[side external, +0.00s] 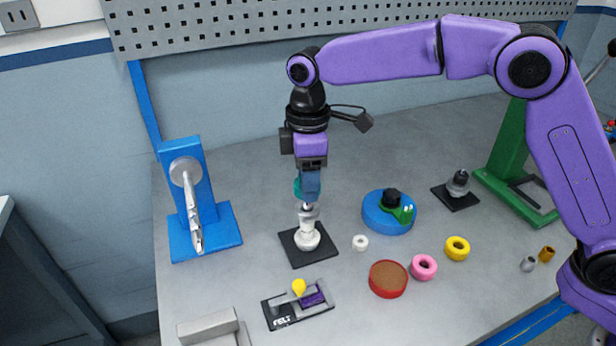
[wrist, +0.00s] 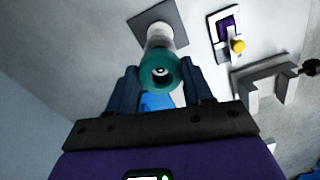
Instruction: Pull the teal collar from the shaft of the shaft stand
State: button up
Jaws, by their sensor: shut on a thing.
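The teal collar (side external: 298,187) is between the fingers of my gripper (side external: 309,188), which is shut on it. The shaft stand has a black square base (side external: 296,258) and a white and silver upright shaft (side external: 308,238). The collar is in line with the shaft, at or just above its top. The fingers partly hide this, so I cannot tell whether the shaft tip is still inside the bore.
A black fixture (side external: 283,318) is in front.

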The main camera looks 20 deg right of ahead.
jog(key=shift+r, duration=0.25)
jog(key=shift+r, duration=0.95)
jog(key=shift+r, duration=0.1)
jog(key=shift+r, duration=1.95)
